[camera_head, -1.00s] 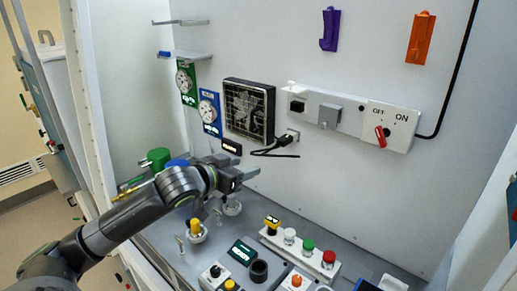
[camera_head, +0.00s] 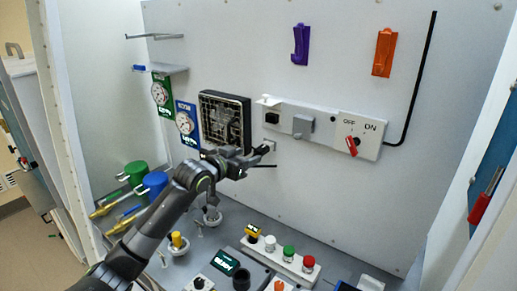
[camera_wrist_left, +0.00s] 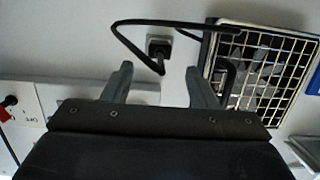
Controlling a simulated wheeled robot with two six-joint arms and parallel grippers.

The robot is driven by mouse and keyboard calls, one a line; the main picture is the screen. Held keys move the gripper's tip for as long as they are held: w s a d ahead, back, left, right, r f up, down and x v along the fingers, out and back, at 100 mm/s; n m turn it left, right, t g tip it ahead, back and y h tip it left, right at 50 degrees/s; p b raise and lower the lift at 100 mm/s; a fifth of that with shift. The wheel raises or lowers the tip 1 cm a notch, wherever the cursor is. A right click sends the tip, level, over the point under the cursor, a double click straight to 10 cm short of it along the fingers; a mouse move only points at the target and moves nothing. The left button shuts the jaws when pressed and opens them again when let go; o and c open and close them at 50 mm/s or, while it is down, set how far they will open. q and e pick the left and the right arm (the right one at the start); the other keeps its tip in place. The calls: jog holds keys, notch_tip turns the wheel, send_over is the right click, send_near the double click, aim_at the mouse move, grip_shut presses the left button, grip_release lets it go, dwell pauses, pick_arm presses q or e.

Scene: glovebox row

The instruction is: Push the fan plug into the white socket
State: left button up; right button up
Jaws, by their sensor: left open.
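The fan plug (camera_wrist_left: 159,46) is black and sits on a small pale wall plate. Its black cable (camera_wrist_left: 118,36) loops across to the fan (camera_wrist_left: 265,62). My left gripper (camera_wrist_left: 158,78) is open and empty, its fingers pointing at the plug, one on either side in the left wrist view. In the head view, the left gripper (camera_head: 254,157) is just right of and below the fan (camera_head: 225,122) and partly hides the plug. The white socket (camera_head: 271,117) has a dark face under a raised white lid, at the left end of the wall strip. My right gripper is not visible.
The strip also carries a grey cover (camera_head: 303,126) and a red OFF/ON switch (camera_head: 352,146). Two gauges (camera_head: 185,123) hang left of the fan. Buttons and knobs (camera_head: 288,252) stand on the bench below.

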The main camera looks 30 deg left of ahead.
aim_at(257, 152)
pick_arm(q)
jog(key=p+x, duration=0.1)
jog(key=x, duration=0.4)
jog(key=shift+r, duration=0.15)
jog(key=shift+p+x, duration=0.3)
jog(key=shift+x, duration=0.8)
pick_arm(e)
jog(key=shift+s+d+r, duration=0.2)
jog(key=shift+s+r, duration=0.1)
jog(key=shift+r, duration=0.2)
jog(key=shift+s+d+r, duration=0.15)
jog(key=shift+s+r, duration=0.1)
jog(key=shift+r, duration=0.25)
pick_arm(q)
jog(key=shift+s, duration=0.1)
jog(key=c, duration=0.9)
jog(key=shift+o, duration=1.3)
grip_shut()
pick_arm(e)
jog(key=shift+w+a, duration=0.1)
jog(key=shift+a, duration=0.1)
pick_arm(q)
jog(key=shift+s, duration=0.2)
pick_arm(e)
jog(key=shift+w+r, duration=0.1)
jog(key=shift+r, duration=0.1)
pick_arm(q)
jog(key=shift+s+p, duration=0.15)
jog(key=shift+p, duration=0.15)
